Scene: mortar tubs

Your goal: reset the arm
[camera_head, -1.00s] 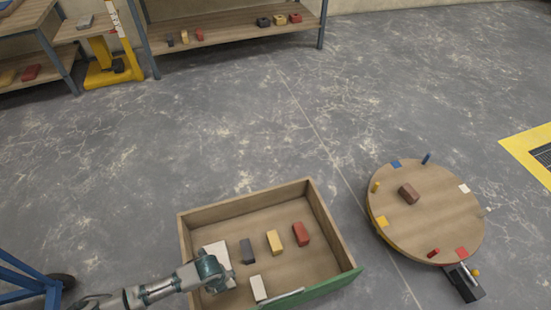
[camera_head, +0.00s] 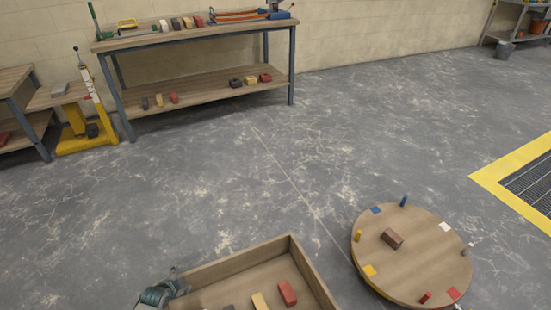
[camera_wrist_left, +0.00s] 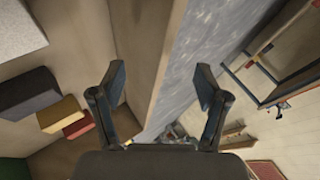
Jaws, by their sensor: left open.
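My left gripper (camera_wrist_left: 160,88) is open in the left wrist view, with nothing between its two dark fingers. A wooden box wall (camera_wrist_left: 150,50) shows behind and between the fingers. In the head view only part of my left arm shows at the bottom, by the left edge of the wooden box (camera_head: 240,262); the fingers cannot be made out there. A red block (camera_head: 287,293) and a yellow block (camera_head: 260,301) lie in the box. The wrist view also shows a dark grey block (camera_wrist_left: 27,92) at the left. My right gripper is not in view.
A round wooden turntable (camera_head: 415,255) with a brown block (camera_head: 392,239) and small coloured pegs stands right of the box. A workbench (camera_head: 190,38) with blocks and tools is at the back. A yellow-edged floor grate (camera_head: 530,185) is at the right. The middle floor is clear.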

